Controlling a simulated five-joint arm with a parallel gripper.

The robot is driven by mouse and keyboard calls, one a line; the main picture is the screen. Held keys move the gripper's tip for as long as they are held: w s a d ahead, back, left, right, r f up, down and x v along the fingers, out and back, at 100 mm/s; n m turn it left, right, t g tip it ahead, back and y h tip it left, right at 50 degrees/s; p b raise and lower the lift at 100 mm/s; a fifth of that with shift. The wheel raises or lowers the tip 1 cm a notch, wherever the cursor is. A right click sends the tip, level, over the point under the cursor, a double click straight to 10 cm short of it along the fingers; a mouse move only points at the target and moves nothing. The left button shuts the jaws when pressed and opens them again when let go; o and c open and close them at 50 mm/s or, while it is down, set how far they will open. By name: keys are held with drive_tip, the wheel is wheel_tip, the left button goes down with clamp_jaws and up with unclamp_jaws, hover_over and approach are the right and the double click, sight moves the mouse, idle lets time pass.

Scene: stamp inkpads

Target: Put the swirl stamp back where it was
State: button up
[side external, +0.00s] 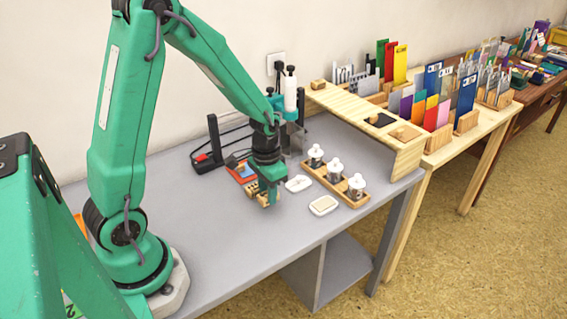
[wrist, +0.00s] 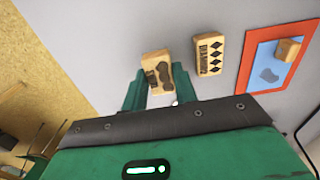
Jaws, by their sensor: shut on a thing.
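My gripper (side external: 269,192) is low over the grey table. It is shut on a wooden stamp block (wrist: 157,70) that has a dark blob-like mark and a small dark label on its face; whether this mark is a swirl is unclear. In the wrist view the block sits tilted between the green fingers. Whether it touches the table is hard to tell. Beside it, to the right, lies a second wooden block (wrist: 209,54) with black diamonds. Farther right, a red-orange bordered blue sheet or pad (wrist: 258,50) carries a smaller wooden block (wrist: 288,49) and a grey blotch.
White pads (side external: 298,183) and (side external: 323,205) lie right of my gripper. A wooden tray (side external: 335,186) holds three white-topped jars. A wooden shelf (side external: 370,122) stands at the right. The table's front left is clear.

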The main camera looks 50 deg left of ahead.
drive_tip(key=shift+f, duration=0.9)
drive_tip(key=shift+f, duration=0.15)
drive_tip(key=o, duration=0.8)
wheel_tip(320, 180, up, 12)
drive_tip(key=shift+r, duration=0.2)
idle(0.4)
